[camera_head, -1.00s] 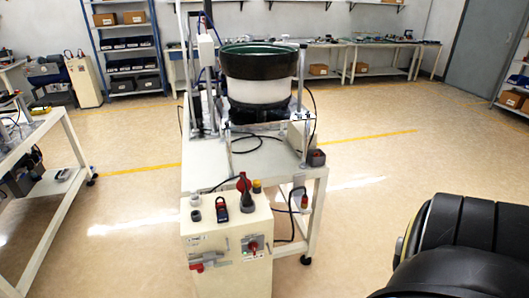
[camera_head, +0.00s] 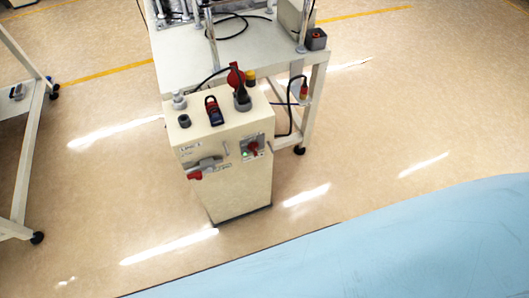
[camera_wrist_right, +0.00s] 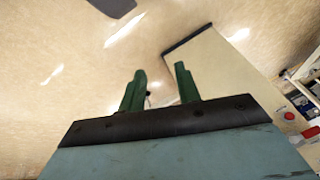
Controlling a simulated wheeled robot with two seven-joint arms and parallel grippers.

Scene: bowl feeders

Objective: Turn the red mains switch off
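A cream control cabinet (camera_head: 228,180) stands on the floor in front of the machine table. On its front face, a red rotary switch (camera_head: 254,148) sits on a grey plate at the right, with a small green light beside it. A lever with a red handle (camera_head: 195,175) sits lower left on the same face. I cannot read the switch's position. In the right wrist view, my right gripper (camera_wrist_right: 160,78) has two green fingers apart with nothing between them. The cabinet (camera_wrist_right: 222,70) lies beyond and right of them, and red parts show at the right edge. My left gripper is out of view.
On the cabinet top are a red-and-black clamp meter (camera_head: 213,112), a red-and-grey plug (camera_head: 240,90) and small round parts. The machine table (camera_head: 180,70) stands behind. Another table's legs (camera_head: 25,170) are at left. A pale blue surface (camera_head: 380,250) fills the lower right.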

